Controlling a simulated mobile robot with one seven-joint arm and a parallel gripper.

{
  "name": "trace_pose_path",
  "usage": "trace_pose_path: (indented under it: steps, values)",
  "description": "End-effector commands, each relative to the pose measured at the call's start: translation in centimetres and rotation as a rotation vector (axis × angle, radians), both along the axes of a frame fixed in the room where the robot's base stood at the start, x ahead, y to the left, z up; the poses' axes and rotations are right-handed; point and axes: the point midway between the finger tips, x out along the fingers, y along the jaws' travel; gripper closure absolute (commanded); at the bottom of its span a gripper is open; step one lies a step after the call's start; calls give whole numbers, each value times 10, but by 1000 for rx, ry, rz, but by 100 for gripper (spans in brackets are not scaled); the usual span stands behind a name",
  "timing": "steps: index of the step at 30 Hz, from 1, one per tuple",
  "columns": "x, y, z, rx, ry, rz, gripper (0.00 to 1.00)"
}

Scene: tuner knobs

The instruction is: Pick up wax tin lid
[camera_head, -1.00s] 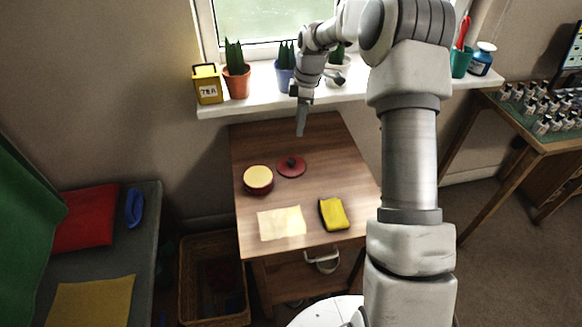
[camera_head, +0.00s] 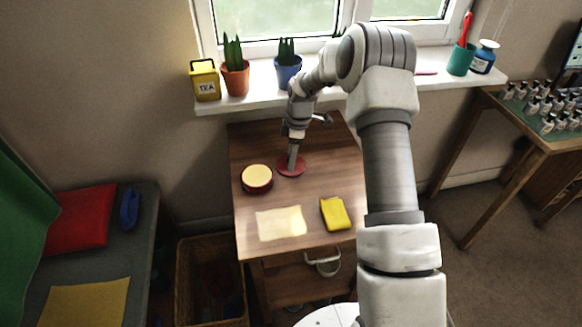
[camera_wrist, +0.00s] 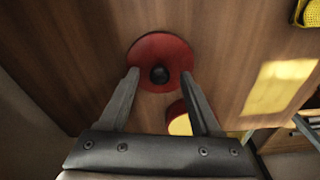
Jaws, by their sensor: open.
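The wax tin lid (camera_head: 284,170) is a flat red disc lying on the wooden table. In the wrist view my gripper (camera_wrist: 160,73) is open, with one finger on each side of the knob and nothing held. I cannot tell the exact height of the fingertips over the lid. The open round tin (camera_head: 257,178), red with pale yellow wax, stands left of the lid.
On the table (camera_head: 325,180) lie a pale cloth (camera_head: 281,223) and a yellow sponge-like block (camera_head: 334,213), toward the front. Potted cacti and a yellow tea tin (camera_head: 205,82) stand on the windowsill (camera_head: 335,89) behind. The table's right middle is fairly clear.

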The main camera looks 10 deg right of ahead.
Motion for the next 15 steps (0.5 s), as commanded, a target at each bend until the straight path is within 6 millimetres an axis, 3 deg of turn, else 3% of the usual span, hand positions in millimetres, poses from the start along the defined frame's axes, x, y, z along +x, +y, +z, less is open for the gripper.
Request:
trace_pose_path:
  steps: [7,15]
  values:
    - [1,0,-2,0,-1,0,37]
    - [0,0,-2,0,-1,0,86]
